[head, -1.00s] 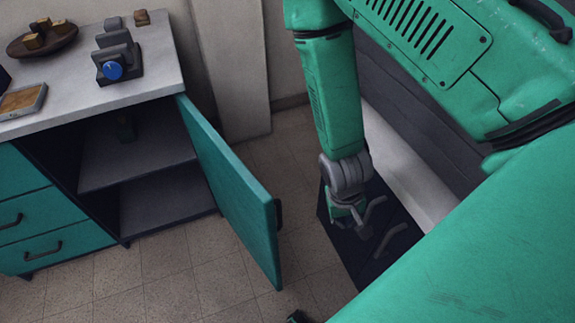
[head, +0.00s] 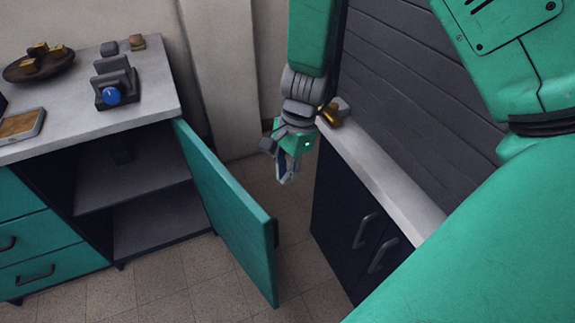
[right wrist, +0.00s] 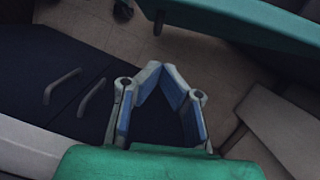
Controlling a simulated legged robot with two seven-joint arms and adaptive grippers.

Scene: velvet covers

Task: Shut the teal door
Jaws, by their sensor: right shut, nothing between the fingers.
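The teal door (head: 228,208) hangs open on the right side of the cabinet and swings out toward me. Its dark handle (head: 276,233) is on the outer face near the free edge. In the right wrist view the door (right wrist: 240,22) crosses the top right, with the handle (right wrist: 158,22) below its edge. My right gripper (head: 286,180) is shut and empty, pointing down to the right of the door, apart from it. Its fingers also show in the right wrist view (right wrist: 158,72). My left gripper is not in view.
The open cabinet shows a shelf (head: 135,180). On its grey top (head: 150,128) are a blue-knobbed device (head: 114,88), a bowl (head: 40,66) and a tray (head: 22,124). A dark counter (head: 345,215) with handles stands at right. Floor is clear between.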

